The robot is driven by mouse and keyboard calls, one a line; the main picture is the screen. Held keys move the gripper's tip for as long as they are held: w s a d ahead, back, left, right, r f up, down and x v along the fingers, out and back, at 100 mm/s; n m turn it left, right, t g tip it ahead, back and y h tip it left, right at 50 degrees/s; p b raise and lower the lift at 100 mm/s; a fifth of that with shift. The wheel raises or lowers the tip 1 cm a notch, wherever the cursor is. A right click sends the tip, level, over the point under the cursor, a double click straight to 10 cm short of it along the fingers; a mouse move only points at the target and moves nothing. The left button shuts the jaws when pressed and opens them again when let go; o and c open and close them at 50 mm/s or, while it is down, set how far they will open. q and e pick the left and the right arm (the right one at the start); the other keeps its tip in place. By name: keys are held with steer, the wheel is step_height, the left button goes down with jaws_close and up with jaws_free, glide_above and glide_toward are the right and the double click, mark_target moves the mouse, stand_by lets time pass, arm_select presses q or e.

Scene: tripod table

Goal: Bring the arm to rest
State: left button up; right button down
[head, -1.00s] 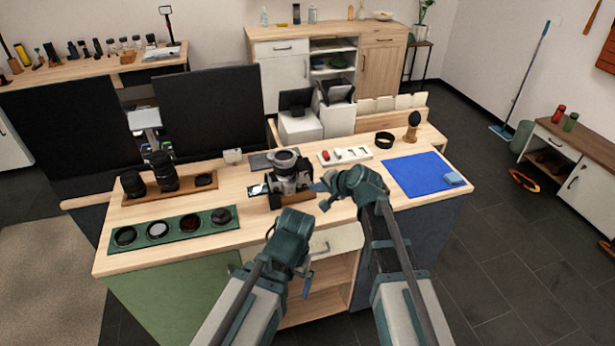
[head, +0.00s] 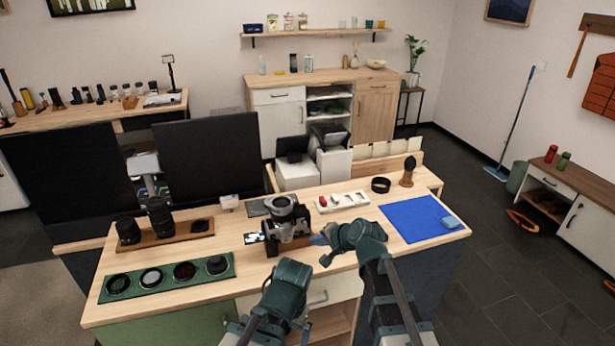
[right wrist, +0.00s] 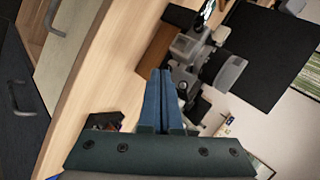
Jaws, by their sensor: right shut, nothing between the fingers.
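My right gripper (head: 317,240) is shut and empty. It is over the front part of the wooden work table (head: 262,262), just right of a silver and black camera (head: 287,226) on a wooden block. In the right wrist view its blue fingers (right wrist: 160,80) lie together, pointing toward the camera (right wrist: 190,52); I cannot tell whether they touch it. My left arm's wrist (head: 284,290) is lower, in front of the table's front edge. The left fingers (head: 306,328) are mostly hidden, so their opening cannot be told.
A green tray with lens filters (head: 228,258) lies front left, and a wooden lens stand (head: 180,237) behind it. A blue cloth (head: 412,220) lies right of my right gripper. A white tray (head: 343,202), black ring (head: 381,185) and brush (head: 408,171) stand behind.

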steer(key=s+d+f+n+g+h, duration=0.1)
steer(key=s+f+n+g+h, duration=0.1)
steer(key=s, duration=0.6)
steer(key=s+d+f+n+g+h, duration=0.2)
steer(key=s+n, duration=0.3)
steer(key=s, duration=0.3)
steer(key=s+d+f+n+g+h, duration=0.1)
steer(key=s+f+n+g+h, duration=0.2)
steer(key=s, duration=0.6)
steer(key=shift+d+f+n+g+h, duration=0.25)
steer(key=shift+d+n+g+h, duration=0.15)
steer(key=shift+n, duration=0.2)
steer(key=shift+a, duration=0.1)
